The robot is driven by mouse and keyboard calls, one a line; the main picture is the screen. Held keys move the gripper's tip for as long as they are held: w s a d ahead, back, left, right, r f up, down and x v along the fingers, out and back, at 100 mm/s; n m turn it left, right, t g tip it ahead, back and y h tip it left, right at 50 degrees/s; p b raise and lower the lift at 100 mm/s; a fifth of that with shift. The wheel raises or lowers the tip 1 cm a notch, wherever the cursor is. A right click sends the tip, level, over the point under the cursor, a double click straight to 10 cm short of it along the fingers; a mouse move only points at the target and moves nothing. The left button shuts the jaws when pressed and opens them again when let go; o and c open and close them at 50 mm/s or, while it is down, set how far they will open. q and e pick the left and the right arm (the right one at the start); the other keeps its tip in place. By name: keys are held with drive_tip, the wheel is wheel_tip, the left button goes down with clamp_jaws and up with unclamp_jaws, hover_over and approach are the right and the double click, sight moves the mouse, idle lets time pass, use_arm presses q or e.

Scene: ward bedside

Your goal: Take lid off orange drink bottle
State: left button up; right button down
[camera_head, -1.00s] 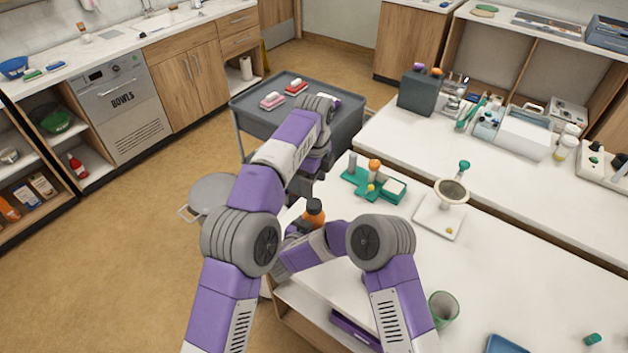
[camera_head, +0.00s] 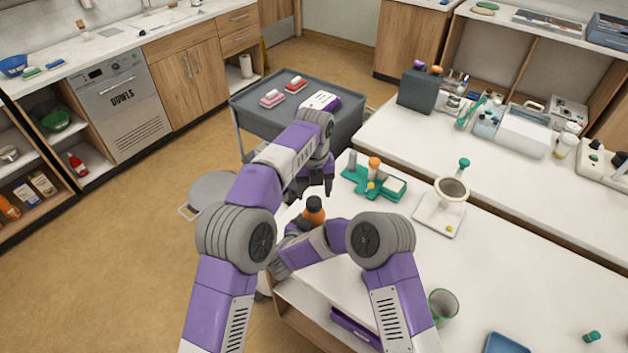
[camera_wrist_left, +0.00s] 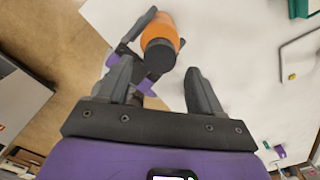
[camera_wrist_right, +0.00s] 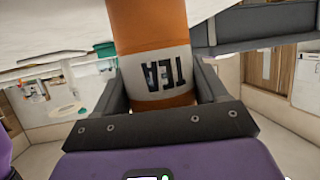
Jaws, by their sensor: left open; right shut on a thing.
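The orange drink bottle (camera_head: 314,215) stands upright near the left edge of the white counter, with a dark lid (camera_head: 313,201) on top. My right gripper (camera_wrist_right: 160,88) is shut on its body, around a white band lettered TEA; in the head view my own arm hides this grip. My left gripper (camera_head: 322,188) is open and empty, fingers pointing down, just beyond the bottle. In the left wrist view the dark lid (camera_wrist_left: 159,55) shows between the open fingertips (camera_wrist_left: 157,68), apart from both fingers. The bottle's base is hidden in the head view.
A green holder (camera_head: 375,184) with an orange-topped item stands right of the bottle. A mortar-like bowl (camera_head: 452,190) stands on a white board (camera_head: 440,215). A green cup (camera_head: 442,305) is near my right arm. A grey cart (camera_head: 345,130) is behind my left arm.

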sight(314, 201)
use_arm(q)
drive_tip(key=shift+f, duration=2.05)
drive_tip(key=shift+c, duration=0.5)
